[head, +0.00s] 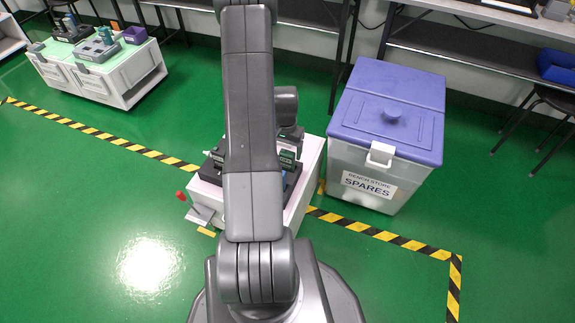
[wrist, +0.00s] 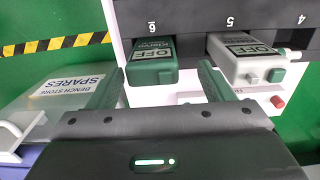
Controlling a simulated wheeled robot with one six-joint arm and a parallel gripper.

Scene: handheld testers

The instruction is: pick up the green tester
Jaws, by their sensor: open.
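The green tester (wrist: 152,71) sits in the slot marked 6 of a dark rack (wrist: 190,14), with an OFF label on its top face. My gripper (wrist: 161,76) is open, with one finger to the left of the green tester and the other to its right. The tester's near end lies between the fingers, and I see a gap on both sides. In the head view my arm hides most of the rack and the testers.
A light grey tester (wrist: 250,66) with an OFF label sits in slot 5, close to my right finger. A red knob (wrist: 278,101) is beside it. The Bench Store Spares bin (head: 385,135) with a purple lid stands right of the white cabinet (head: 312,160). Another white bench (head: 130,80) is far left.

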